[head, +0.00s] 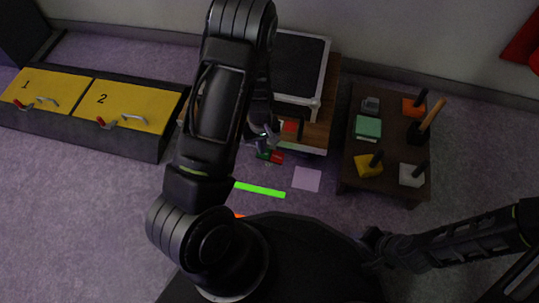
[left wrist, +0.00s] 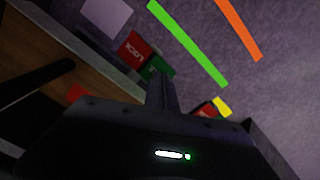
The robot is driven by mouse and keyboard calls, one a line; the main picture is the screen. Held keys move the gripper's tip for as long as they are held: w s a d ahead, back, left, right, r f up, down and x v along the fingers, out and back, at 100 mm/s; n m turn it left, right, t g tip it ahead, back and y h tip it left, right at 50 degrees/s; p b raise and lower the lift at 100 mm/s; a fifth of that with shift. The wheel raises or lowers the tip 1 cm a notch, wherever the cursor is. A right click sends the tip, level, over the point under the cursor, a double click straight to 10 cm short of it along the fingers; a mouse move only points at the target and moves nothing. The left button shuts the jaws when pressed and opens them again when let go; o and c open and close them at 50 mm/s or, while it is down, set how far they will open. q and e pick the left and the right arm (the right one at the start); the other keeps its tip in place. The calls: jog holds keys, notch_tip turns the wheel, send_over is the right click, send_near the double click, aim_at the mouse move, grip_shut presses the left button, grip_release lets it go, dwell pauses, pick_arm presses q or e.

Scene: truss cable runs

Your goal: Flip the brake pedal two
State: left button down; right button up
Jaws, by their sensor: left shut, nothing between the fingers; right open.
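A red and green pedal (head: 277,158) sits low at the front edge of the wooden cart. In the left wrist view its red pad (left wrist: 132,48) bears white lettering, and a green pad (left wrist: 158,67) adjoins it. A second small red piece (left wrist: 205,110) shows further right there, partly hidden; I cannot tell which is pedal two. My left gripper (head: 265,140) is shut and empty, just above the red and green pedal in the head view; its dark fingers (left wrist: 162,95) overlap the green pad's edge. Contact is unclear. My right gripper (head: 371,240) is open, away at lower right.
The wooden cart (head: 318,130) carries a black case (head: 298,68), partly behind my left arm. Yellow-topped boxes (head: 125,104) stand left. A dark table (head: 388,138) with colored blocks stands right. A green strip (head: 260,190) and a pale square (head: 307,179) lie on open floor.

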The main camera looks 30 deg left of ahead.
pick_arm(q)
jog(key=shift+f+b, duration=0.45)
jog(key=shift+f, duration=0.2)
jog(key=shift+r+p, duration=0.3)
jog(key=shift+p, duration=0.05)
notch_tip(320, 180, up, 4)
jog(key=p, duration=0.4)
jog(key=shift+r, duration=0.25)
jog(key=shift+r+p, duration=0.95)
jog(key=shift+r, duration=0.05)
